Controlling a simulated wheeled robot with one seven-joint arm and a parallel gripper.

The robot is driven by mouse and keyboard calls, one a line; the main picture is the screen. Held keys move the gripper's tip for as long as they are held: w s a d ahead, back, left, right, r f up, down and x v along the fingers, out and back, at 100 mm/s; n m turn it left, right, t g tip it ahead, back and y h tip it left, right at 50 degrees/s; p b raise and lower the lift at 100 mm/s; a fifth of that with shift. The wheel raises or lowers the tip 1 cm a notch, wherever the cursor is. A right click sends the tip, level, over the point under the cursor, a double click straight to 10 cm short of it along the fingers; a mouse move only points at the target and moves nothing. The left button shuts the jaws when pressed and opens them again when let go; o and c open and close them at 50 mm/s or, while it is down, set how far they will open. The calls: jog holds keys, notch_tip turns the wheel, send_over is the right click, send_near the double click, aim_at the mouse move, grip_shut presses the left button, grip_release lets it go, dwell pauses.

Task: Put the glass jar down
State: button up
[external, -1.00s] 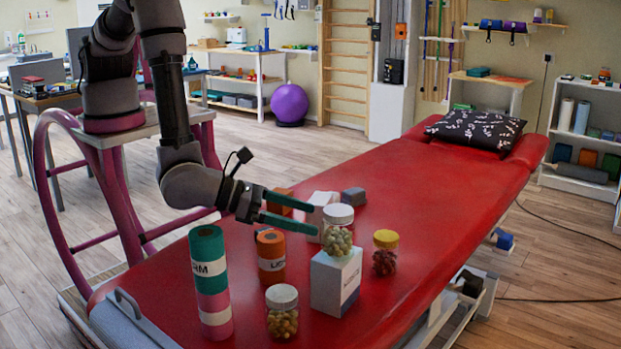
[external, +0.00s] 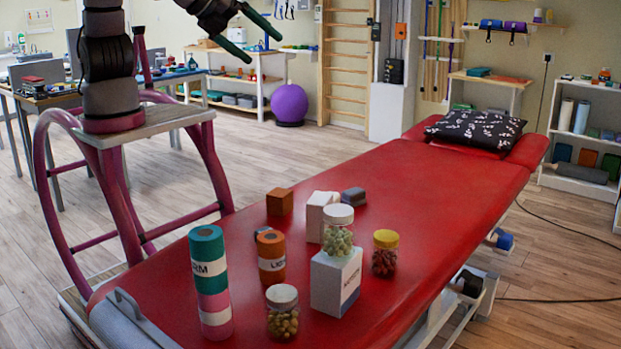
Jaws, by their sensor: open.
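Three glass jars are in view. One with a white lid and pale green contents (external: 338,232) stands upright on top of a white box (external: 335,285). One with a white lid and olive-coloured contents (external: 282,315) stands on the red treatment table (external: 430,205) at the front. One with a yellow lid and dark red contents (external: 384,254) stands on the table to the right of the box. My gripper (external: 258,36) is open and empty at the top of the picture, high above the table and well away from the jars.
A teal and pink roll stack (external: 208,262) and an orange roll (external: 271,258) stand left of the box. A brown block (external: 280,202), another white box (external: 313,212) and a grey block (external: 353,195) sit behind. The table's far half is clear up to the patterned pillow (external: 478,130).

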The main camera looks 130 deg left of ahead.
jog(key=s+d+r+n+t+h, duration=0.1)
jog(key=s+d+r+n+h, duration=0.1)
jog(key=s, duration=0.5)
jog(key=s+d+r+n+t+h, duration=0.1)
jog(key=s+d+r+n+h, duration=0.2)
jog(key=s, duration=0.4)
jog(key=s+d+r+n+t+h, duration=0.1)
jog(key=s+d+r+n+h, duration=0.1)
jog(key=s+r+n, duration=0.2)
jog(key=s+r, duration=0.1)
jog(key=s, duration=0.2)
jog(key=shift+s+d+t+h, duration=0.2)
jog(key=shift+d+t+h, duration=0.1)
jog(key=shift+d+t, duration=0.1)
